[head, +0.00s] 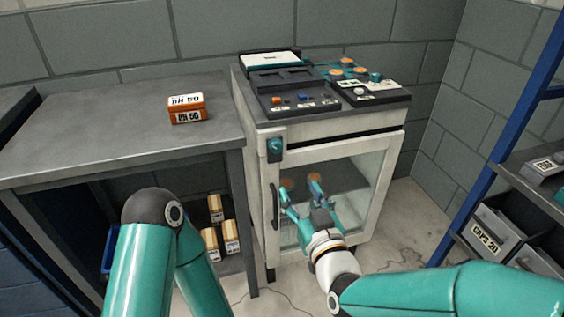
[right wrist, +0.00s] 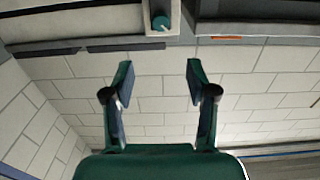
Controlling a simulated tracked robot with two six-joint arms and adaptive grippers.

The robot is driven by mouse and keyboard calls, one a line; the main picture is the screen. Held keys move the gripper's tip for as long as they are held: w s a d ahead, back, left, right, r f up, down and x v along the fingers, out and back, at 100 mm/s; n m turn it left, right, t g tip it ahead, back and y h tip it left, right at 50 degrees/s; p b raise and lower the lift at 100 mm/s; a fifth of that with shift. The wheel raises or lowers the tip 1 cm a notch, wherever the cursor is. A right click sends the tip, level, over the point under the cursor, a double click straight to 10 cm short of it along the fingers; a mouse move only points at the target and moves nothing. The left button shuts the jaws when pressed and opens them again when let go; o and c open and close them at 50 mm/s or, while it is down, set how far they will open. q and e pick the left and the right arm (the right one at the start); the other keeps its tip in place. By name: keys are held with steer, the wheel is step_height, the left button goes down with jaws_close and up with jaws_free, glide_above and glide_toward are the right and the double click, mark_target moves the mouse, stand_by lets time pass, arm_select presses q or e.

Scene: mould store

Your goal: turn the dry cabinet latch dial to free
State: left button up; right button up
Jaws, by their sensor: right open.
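The dry cabinet (head: 265,190) is white with a glass door (head: 350,180), which looks closed. Its latch dial (head: 275,146) is a small teal knob on a dark plate at the door's upper left corner. What looks like the same teal dial shows at the top of the right wrist view (right wrist: 160,23), in line with the gap between the fingers. Its setting is too small to read. My right gripper (head: 300,184) is open and empty in front of the glass, below and right of the dial, apart from it. My left gripper is out of view; only its arm shows.
A dark door handle (head: 274,206) runs below the dial. Control panels with knobs (head: 345,80) cover the cabinet top. A grey bench (head: 100,125) with an orange box (head: 187,108) stands left. A blue shelf rack (head: 500,130) with bins (head: 490,233) stands right.

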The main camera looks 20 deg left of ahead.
mark_target(278, 148)
steer(key=p+x, duration=0.1)
steer(key=x, duration=1.5)
steer(key=shift+w+a, duration=0.15)
